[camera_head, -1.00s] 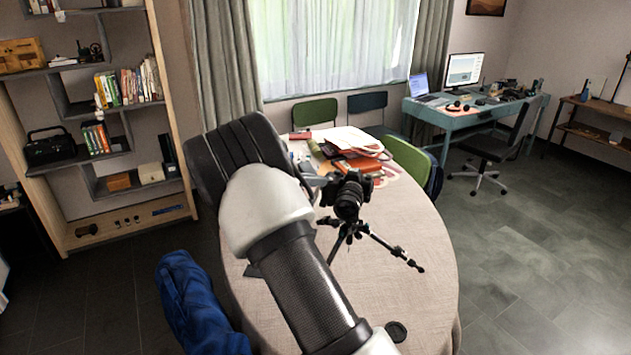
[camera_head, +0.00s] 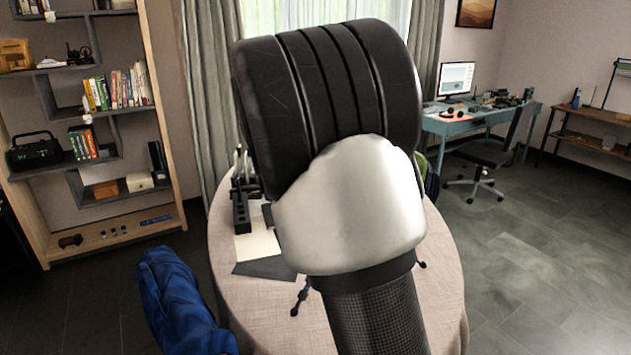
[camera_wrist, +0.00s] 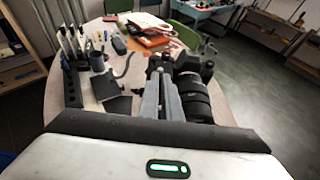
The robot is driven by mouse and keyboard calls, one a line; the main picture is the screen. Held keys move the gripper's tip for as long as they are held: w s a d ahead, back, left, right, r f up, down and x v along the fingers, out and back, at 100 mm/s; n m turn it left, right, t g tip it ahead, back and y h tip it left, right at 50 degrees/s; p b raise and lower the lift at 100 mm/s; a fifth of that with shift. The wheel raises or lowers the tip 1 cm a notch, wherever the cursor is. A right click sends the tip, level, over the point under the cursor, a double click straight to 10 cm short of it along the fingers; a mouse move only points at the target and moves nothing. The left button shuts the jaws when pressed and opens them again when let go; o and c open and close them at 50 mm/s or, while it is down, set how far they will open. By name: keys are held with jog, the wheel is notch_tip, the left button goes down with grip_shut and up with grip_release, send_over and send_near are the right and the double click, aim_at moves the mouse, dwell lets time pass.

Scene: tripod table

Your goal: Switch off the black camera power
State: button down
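The black camera (camera_wrist: 195,100) is at the centre right of the wrist view, with its lens toward me. My gripper (camera_wrist: 162,72) has its two grey fingers together, just left of the lens and in front of the camera body. The tips overlap the body's left side in the picture; I cannot tell whether they touch it. I cannot make out the power switch. In the head view my arm hides the camera and the gripper; only tripod leg ends (camera_head: 300,299) show on the round table (camera_head: 238,318).
A black rack (camera_wrist: 72,85) with upright tools stands left of the camera, beside a dark flat piece (camera_wrist: 117,104). An orange item (camera_wrist: 150,40) and papers lie farther back. A blue cloth-covered thing (camera_head: 180,305) is left of the table. A desk (camera_head: 470,122) stands far right.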

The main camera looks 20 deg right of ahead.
jog(key=shift+s+d+n+y+b, duration=0.1)
jog(key=shift+d+n+y+b, duration=0.15)
jog(key=shift+b, duration=0.2)
jog(key=c, duration=2)
grip_release()
jog(key=shift+a, duration=0.1)
jog(key=p+v, duration=0.1)
jog(key=v, duration=0.4)
jog(key=p+v, duration=0.1)
jog(key=v, duration=0.5)
jog(key=p+v, duration=0.1)
jog(key=v, duration=0.5)
jog(key=shift+s+f, duration=0.2)
jog(key=shift+s, duration=0.15)
